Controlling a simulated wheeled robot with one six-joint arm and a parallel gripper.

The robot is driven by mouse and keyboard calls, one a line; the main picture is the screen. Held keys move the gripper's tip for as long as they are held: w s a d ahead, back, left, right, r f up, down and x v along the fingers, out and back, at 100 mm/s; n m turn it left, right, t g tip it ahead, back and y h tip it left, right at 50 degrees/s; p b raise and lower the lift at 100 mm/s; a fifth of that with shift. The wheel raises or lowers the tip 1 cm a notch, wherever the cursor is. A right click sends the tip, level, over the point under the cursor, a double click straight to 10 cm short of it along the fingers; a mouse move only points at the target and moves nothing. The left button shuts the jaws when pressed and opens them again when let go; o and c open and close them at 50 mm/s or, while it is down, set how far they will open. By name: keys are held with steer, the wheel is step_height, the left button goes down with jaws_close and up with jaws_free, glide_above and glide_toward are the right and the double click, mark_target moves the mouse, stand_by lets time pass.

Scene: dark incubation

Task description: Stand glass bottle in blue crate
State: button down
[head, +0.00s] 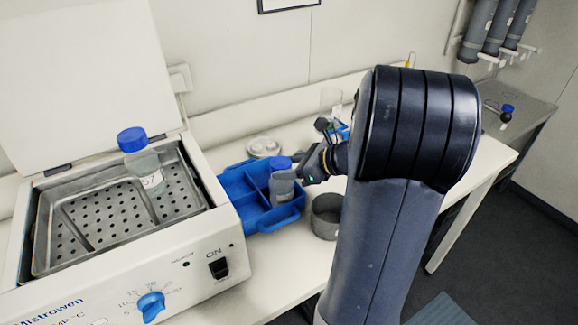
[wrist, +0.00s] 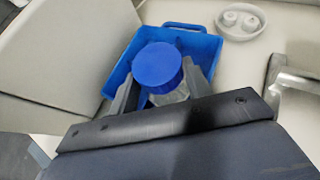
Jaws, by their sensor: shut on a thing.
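A glass bottle with a blue cap (head: 282,187) is upright at the right part of the blue crate (head: 263,222), within or just above a right-hand compartment. I cannot tell whether its base touches the crate floor. My gripper (head: 300,172) reaches in from the right and is shut on this bottle. In the wrist view the blue cap of the bottle (wrist: 158,68) shows between the two fingers of my gripper (wrist: 163,95), with the blue crate (wrist: 117,77) around and behind it. The fingers hide part of the bottle's body.
A second blue-capped bottle (head: 144,163) stands in the open water bath (head: 212,228), left of the crate. A grey metal pot (head: 326,218) stands close to the crate's right. A pale round dish (head: 263,147) lies behind the crate.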

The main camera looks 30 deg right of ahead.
steer(key=shift+f+b, duration=0.15)
steer(key=shift+b, duration=0.15)
steer(key=c, duration=0.7)
jaws_free()
steer(key=shift+r+p, duration=0.35)
steer(key=shift+p, duration=0.1)
steer(key=b+v, duration=0.1)
steer(key=v, duration=1.1)
steer(key=shift+s+f, duration=0.1)
steer(key=shift+f, duration=0.15)
